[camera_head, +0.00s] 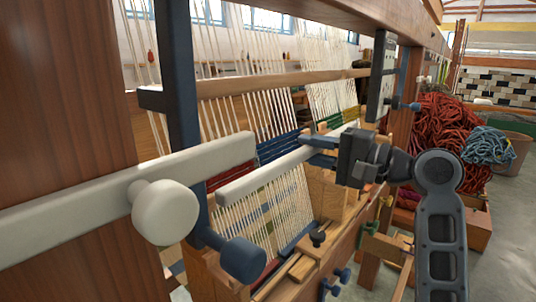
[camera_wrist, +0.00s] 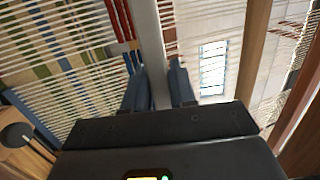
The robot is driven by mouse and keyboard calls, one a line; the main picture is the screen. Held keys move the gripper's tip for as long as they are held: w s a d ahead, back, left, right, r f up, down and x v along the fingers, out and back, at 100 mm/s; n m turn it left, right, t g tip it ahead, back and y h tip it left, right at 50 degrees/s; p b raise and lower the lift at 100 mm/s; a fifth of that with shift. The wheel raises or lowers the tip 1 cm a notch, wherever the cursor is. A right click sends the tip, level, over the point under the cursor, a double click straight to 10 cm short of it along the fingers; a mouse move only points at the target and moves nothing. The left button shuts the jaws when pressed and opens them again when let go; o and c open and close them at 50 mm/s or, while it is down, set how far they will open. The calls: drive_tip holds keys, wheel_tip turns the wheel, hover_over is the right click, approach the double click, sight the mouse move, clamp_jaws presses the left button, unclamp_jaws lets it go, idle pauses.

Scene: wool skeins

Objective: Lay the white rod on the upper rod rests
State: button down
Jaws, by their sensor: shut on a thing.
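The white rod (camera_head: 265,175) is held in the air in front of the loom's threads, slanting from lower left to upper right in the head view. My gripper (camera_head: 320,150) is shut on it, towards its right part. In the wrist view the rod (camera_wrist: 150,45) runs between the two fingers of my gripper (camera_wrist: 158,88). Dark blue uprights stand at the left (camera_head: 182,100) and right (camera_head: 378,75) of the loom, with a wooden bar (camera_head: 285,82) spanning between them. I cannot tell which brackets are the upper rod rests. The rod appears below the wooden bar.
A pale bar (camera_head: 70,205) with a round white knob (camera_head: 165,212) crosses the left foreground. A thick wooden post (camera_head: 65,110) stands at the left. Dark red wool (camera_head: 435,125) and blue wool (camera_head: 487,145) lie at the right. Open floor (camera_head: 515,240) shows beyond.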

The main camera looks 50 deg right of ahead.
drive_tip(key=w+a+f+p, duration=0.1)
drive_tip(key=w+f, duration=0.2)
drive_tip(key=w, duration=0.6)
drive_tip(key=shift+w+a+f, duration=0.15)
drive_tip(key=shift+w+f, duration=0.1)
drive_tip(key=shift+f, duration=0.1)
drive_tip(key=c, duration=0.9)
unclamp_jaws()
drive_tip(key=s, duration=0.4)
drive_tip(key=s+d+b, duration=0.1)
drive_tip(key=s, duration=0.7)
drive_tip(key=shift+d+b, duration=0.3)
